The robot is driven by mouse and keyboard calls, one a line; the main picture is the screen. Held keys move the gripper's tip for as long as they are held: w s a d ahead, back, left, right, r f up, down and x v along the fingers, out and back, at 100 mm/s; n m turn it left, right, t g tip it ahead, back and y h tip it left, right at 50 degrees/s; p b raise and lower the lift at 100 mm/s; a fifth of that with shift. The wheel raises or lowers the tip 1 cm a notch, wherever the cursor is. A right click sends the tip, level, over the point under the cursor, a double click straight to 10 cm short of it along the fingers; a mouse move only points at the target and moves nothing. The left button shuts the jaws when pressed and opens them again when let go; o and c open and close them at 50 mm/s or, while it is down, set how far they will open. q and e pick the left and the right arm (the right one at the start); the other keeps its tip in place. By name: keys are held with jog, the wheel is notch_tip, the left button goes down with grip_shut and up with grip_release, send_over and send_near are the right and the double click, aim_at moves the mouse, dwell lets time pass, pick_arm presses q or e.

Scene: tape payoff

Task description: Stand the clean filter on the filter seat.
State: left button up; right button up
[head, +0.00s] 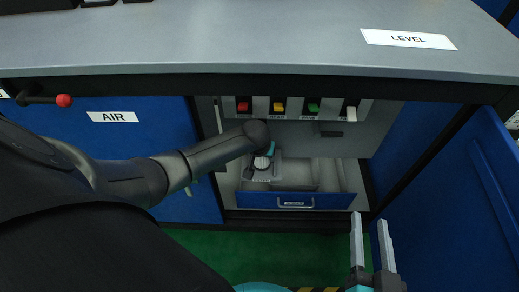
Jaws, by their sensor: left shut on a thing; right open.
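My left gripper (262,160) reaches into the open cabinet bay, over the left part of a pulled-out drawer (295,201). It is shut on a pale, ribbed piece (262,178) that looks like the filter; the wrist and fingers hide much of it. I cannot tell whether this piece touches the drawer floor. My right gripper (371,245) is open and empty, low in front of the bay at the right. I cannot make out the filter seat for certain.
Red, yellow, green and white labelled parts (278,107) line the bay's top. A grey counter (230,40) overhangs it. The drawer's middle and right compartments look empty.

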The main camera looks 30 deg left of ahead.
dwell(0.3)
pick_arm(q)
jog(key=shift+f, duration=0.15)
jog(key=o, duration=1.4)
jog(key=shift+o, duration=0.2)
